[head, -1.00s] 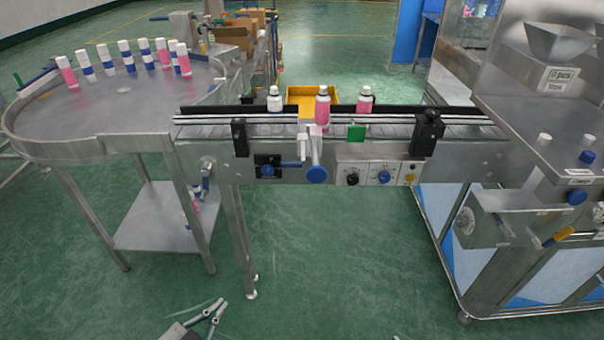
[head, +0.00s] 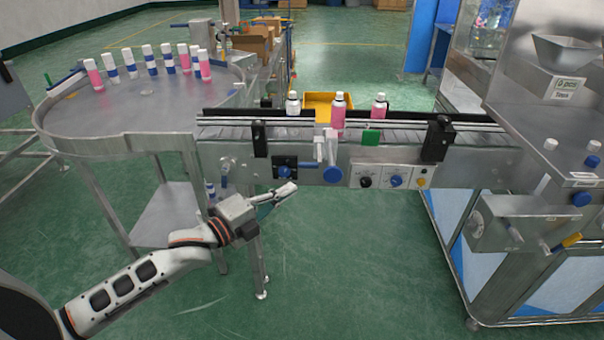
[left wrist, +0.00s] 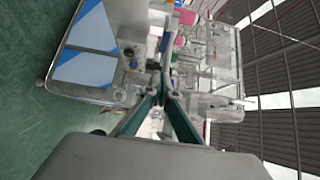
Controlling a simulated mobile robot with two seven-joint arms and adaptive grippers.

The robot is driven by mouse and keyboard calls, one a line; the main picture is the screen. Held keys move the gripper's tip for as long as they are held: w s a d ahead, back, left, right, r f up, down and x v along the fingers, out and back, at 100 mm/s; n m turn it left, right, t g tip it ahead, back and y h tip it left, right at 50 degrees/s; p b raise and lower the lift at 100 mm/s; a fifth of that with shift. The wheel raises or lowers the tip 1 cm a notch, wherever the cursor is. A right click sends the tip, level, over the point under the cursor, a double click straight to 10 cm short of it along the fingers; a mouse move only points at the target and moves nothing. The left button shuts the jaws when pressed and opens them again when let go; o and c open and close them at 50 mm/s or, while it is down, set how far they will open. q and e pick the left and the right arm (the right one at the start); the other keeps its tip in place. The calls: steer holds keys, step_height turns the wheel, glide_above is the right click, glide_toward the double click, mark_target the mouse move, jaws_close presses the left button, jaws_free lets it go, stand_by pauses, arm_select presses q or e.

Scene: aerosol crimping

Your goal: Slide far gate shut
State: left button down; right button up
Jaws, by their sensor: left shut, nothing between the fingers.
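The conveyor (head: 480,170) runs across the head view behind a steel front panel. At its front rail are a white bracket-like piece (head: 326,148), a green tab (head: 371,137) and two black posts, left (head: 260,138) and right (head: 437,138). I cannot tell which part is the far gate. My right gripper is not in view.
A pink bottle (head: 338,112) and two others stand on the conveyor, with a yellow bin (head: 317,104) behind. A round steel table (head: 110,140) with several bottles is at left. A steel machine (head: 540,190) stands at right. Open green floor lies in front.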

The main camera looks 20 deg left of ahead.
mark_target(313, 167)
arm_select(q)
steer(key=w, duration=0.5)
steer(key=w+d, duration=0.1)
steer(key=w, duration=0.1)
steer(key=shift+w+d, duration=0.1)
steer(key=shift+w, duration=0.3)
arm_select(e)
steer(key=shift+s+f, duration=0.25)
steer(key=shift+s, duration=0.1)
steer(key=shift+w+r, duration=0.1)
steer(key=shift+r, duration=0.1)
